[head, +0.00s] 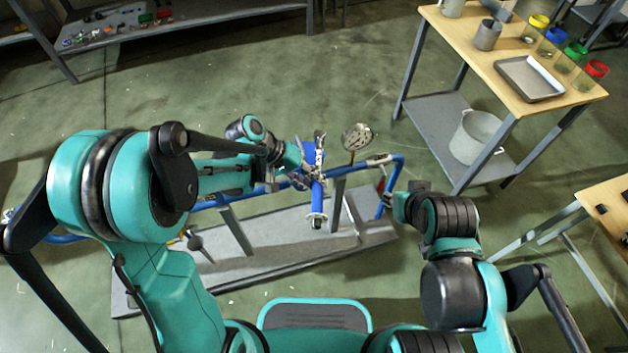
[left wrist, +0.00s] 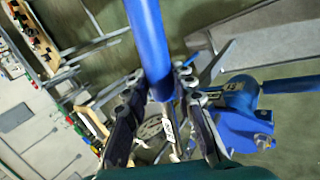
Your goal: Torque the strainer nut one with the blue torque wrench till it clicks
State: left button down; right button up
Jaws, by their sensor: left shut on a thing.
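My left gripper (head: 299,178) is over the blue pipe assembly in the head view. In the left wrist view its fingers (left wrist: 165,100) are closed around a long blue bar, which looks like the blue torque wrench (left wrist: 150,40). A narrow silver piece shows below the bar. The blue strainer body (left wrist: 238,105) is right beside the fingers, on the blue pipe. In the head view an upright blue part (head: 317,195) crosses the pipe; I cannot tell wrench from strainer there. The nut and its contact with the wrench are hidden. My right gripper (head: 394,202) is by the pipe's right end, jaws unclear.
The blue pipe (head: 398,170) runs over a grey bench (head: 270,240) on metal posts. A round gauge (head: 357,137) stands behind it. A wooden-topped table (head: 470,50) with a tray (head: 530,77) and several cups is at the upper right.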

pick_arm(q)
jog(key=shift+f+b, duration=1.6)
jog(key=shift+f, duration=0.05)
dwell(0.4)
dwell(0.4)
jog(key=shift+w+a+f+m+g, duration=0.15)
jog(key=shift+a+m+g, duration=0.35)
jog(key=shift+a+m, duration=0.6)
jog(key=shift+a, duration=0.2)
jog(key=shift+w+a+m+g+b, duration=0.25)
jog(key=shift+a+m+g, duration=0.1)
jog(key=shift+a, duration=0.3)
jog(key=shift+w+a+m+g+b, duration=0.1)
jog(key=shift+w+a+m+g, duration=0.2)
jog(key=shift+a, duration=0.3)
jog(key=shift+s, duration=0.15)
